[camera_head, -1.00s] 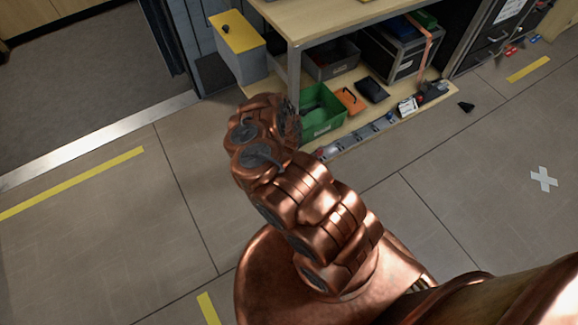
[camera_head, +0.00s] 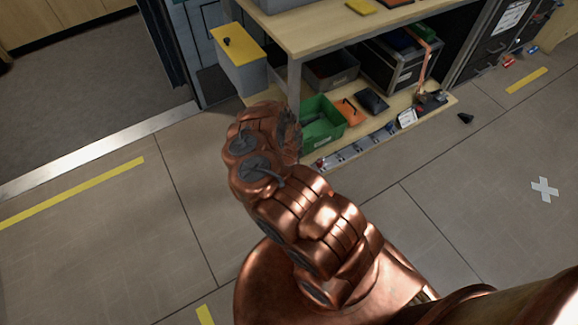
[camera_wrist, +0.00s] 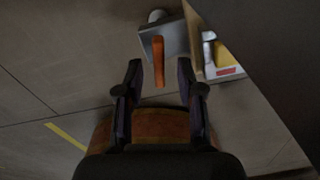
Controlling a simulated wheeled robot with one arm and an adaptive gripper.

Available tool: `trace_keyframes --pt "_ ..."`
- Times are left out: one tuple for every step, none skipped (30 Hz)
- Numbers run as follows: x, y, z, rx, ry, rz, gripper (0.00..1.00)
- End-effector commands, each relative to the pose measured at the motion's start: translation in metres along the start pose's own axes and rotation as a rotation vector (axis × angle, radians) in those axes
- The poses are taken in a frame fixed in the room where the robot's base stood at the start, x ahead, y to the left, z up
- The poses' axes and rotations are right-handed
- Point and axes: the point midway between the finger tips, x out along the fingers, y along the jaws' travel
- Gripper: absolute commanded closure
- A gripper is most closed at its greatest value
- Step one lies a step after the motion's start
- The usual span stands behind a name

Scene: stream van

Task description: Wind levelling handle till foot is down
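In the wrist view an orange handle (camera_wrist: 159,62) stands out from a grey block or plate (camera_wrist: 172,36), with a pale round part (camera_wrist: 156,15) beside it. I cannot tell for certain that this is the levelling handle. My gripper (camera_wrist: 159,78) is open, with its two dark fingers on either side of the line to the handle. The handle's near end lies at about the fingertips, between them in the picture; no contact shows. No levelling foot can be made out. In the head view my copper arm hides the gripper and the handle.
A wooden bench (camera_head: 330,28) has a lower shelf holding a green bin (camera_head: 322,122), a grey bin (camera_head: 331,70) and a black case (camera_head: 398,62). A grey box with a yellow lid (camera_head: 241,58) stands left of it. Open floor (camera_head: 90,240) lies left and right.

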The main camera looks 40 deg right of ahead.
Motion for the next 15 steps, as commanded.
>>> trace_keyframes --pt "-0.006 0.002 0.001 0.0 -0.002 0.003 0.62" --pt "-0.01 0.003 0.001 0.001 -0.003 0.004 0.62" --pt "-0.015 0.003 0.002 0.0 -0.004 0.004 0.62" --pt "-0.019 0.003 0.003 -0.001 -0.005 0.004 0.62" --pt "-0.023 0.003 0.002 -0.002 -0.004 0.003 0.62" --pt "-0.027 0.002 0.002 0.0 -0.004 0.003 0.62" --pt "-0.031 0.003 0.002 -0.002 -0.003 0.003 0.62" --pt "-0.034 0.003 0.002 -0.001 -0.003 0.004 0.62" --pt "-0.038 0.002 0.002 -0.001 -0.004 0.003 0.62" --pt "-0.042 0.003 0.003 -0.001 -0.005 0.003 0.62" --pt "-0.045 0.003 0.003 -0.004 -0.006 0.003 0.62" --pt "-0.049 0.003 0.003 -0.002 -0.007 0.003 0.62" --pt "-0.052 0.003 0.003 -0.002 -0.007 0.003 0.62" --pt "-0.055 0.003 0.003 -0.002 -0.006 0.003 0.62" --pt "-0.059 0.003 0.002 -0.002 -0.006 0.002 0.62"
